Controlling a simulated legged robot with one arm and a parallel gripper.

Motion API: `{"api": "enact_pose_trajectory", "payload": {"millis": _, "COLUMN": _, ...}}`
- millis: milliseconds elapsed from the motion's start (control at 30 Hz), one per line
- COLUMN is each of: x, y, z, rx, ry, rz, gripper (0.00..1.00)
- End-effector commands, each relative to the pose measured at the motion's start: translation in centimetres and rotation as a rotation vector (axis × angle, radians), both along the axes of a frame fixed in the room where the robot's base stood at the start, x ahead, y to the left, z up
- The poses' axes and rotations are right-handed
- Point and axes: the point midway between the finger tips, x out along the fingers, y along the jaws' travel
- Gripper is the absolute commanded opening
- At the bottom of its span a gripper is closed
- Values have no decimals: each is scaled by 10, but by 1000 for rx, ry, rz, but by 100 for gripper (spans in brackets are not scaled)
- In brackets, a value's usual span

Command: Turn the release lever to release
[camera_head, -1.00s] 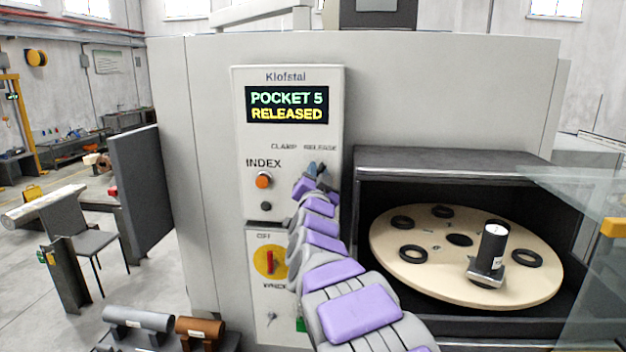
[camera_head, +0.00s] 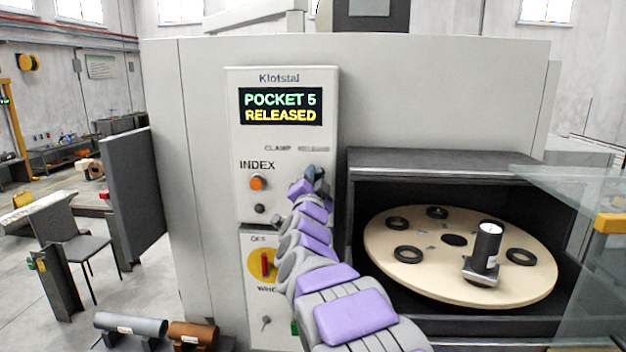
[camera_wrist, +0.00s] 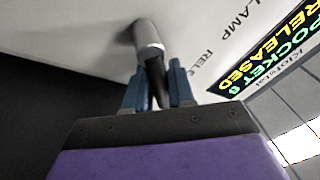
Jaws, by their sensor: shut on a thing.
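The release lever (camera_wrist: 150,40) shows in the wrist view as a grey cylindrical hub with a dark handle coming from the white panel. My gripper (camera_wrist: 160,82) has its two blue-grey fingers closed around the dark handle. In the head view my gripper (camera_head: 315,177) is at the panel's right edge, below the CLAMP and RELEASE labels, and my arm hides most of the lever. The display (camera_head: 280,106) above reads POCKET 5 RELEASED.
An orange INDEX button (camera_head: 258,183) and a red switch on a yellow disc (camera_head: 265,264) sit left of my arm. At right, an open bay holds a round turntable (camera_head: 400,275) with several black rings and a black cylinder (camera_head: 487,245).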

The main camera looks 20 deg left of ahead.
Motion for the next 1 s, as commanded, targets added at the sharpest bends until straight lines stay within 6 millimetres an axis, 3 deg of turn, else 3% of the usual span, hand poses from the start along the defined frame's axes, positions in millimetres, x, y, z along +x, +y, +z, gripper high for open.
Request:
{"api": "enact_pose_trajectory", "payload": {"millis": 33, "x": 2, "y": 2, "z": -11, "rx": -7, "ry": 17, "rz": 3, "gripper": 26}}
{"api": "enact_pose_trajectory", "payload": {"millis": 233, "x": 2, "y": 1, "z": -7, "rx": -5, "ry": 12, "rz": 1, "gripper": 44}}
{"api": "enact_pose_trajectory", "payload": {"millis": 600, "x": -5, "y": -1, "z": -4, "rx": -2, "ry": 5, "rz": 1, "gripper": 44}}
{"api": "enact_pose_trajectory", "payload": {"millis": 1000, "x": -52, "y": -12, "z": -18, "rx": -4, "ry": 6, "rz": 2, "gripper": 44}}
